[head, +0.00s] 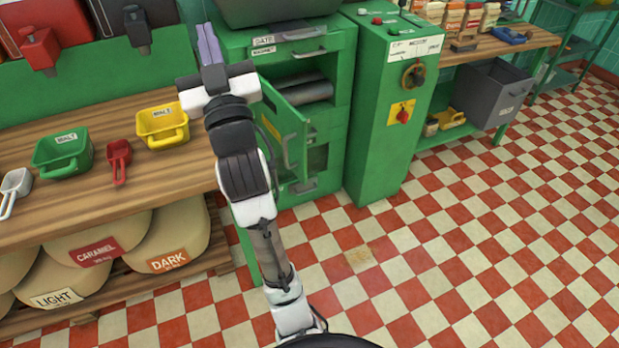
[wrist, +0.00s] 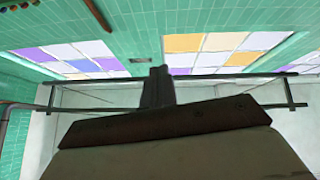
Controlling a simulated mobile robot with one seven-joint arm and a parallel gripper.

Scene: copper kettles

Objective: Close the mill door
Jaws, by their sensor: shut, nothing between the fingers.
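The green mill (head: 234,48) stands at the upper middle of the head view. Its green mill door (head: 288,122) is swung open towards me, with a grey handle on it. The opening beside the door shows dark rollers (head: 306,90). My gripper (head: 206,31) is shut and empty, its fingers together and pointing up the picture. It appears left of the door, near the mill's left side, and shows no hold on the door. My arm hides part of the mill's lower left. The mill door cannot be made out in the wrist view.
A wooden bench (head: 85,195) with a green tub (head: 63,152), a yellow tub (head: 163,126) and scoops lies left of my arm. A green control cabinet (head: 385,110) stands right of the mill. The checkered floor (head: 450,260) is clear at right.

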